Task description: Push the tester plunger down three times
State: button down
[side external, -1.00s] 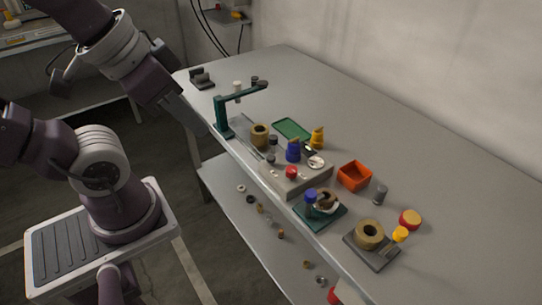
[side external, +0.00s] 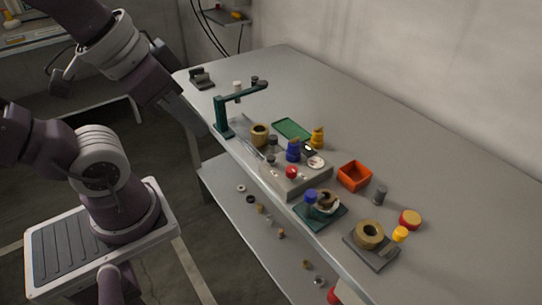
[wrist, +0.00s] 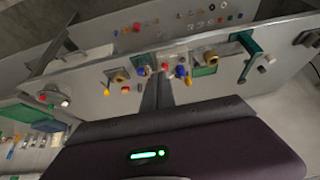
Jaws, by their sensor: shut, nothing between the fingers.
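A low grey box (side external: 299,183) stands near the front edge of the table in the side view. It carries a red knob (side external: 292,172), a white round dial (side external: 316,162) and dark knobs. I cannot tell for sure which part is the tester plunger. The red knob also shows in the wrist view (wrist: 166,67).
A green stand (side external: 221,118) with an overhanging arm rises left of the box. A blue part (side external: 293,151), a brass ring (side external: 260,130), a green tray (side external: 287,126) and an orange bin (side external: 355,170) surround it.

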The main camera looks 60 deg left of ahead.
jog(key=w+a+r+n+t+y, duration=0.1)
jog(key=w+a+r+t+y, duration=0.15)
jog(key=w+a, duration=0.55)
jog(key=w+a+r+n+t+y, duration=0.1)
jog(key=w+a+t, duration=0.25)
jog(key=w, duration=0.75)
jog(key=m+g+h, duration=0.3)
jog(key=g+h, duration=0.3)
jog(key=h, duration=0.5)
send_over(271, 159)
jog(key=a, duration=0.1)
notch_tip(271, 159, down, 14)
jog(key=shift+s+a+r+y, duration=0.2)
jog(key=shift+y, duration=0.05)
jog(key=shift+f, duration=0.1)
jog(key=shift+t, duration=0.3)
jog(key=shift+f, duration=4.3)
